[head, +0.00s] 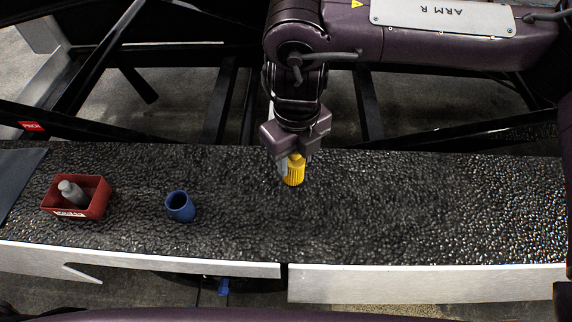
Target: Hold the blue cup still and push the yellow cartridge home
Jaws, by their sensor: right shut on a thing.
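The blue cup (180,207) stands on the black textured belt, left of centre, with its open mouth showing and nothing touching it. My right gripper (293,163) comes down from the top and is shut on the yellow cartridge (294,174), which has a ribbed body. The cartridge is at the middle of the belt, to the right of the cup and apart from it. I cannot tell whether its lower end touches the belt. My left gripper is not in view.
A red bin (96,204) with a grey bottle-like thing (72,192) in it stands on the belt left of the cup. The belt (420,210) is clear on the right. A pale rail (420,282) runs along the near edge, with a gap near the middle.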

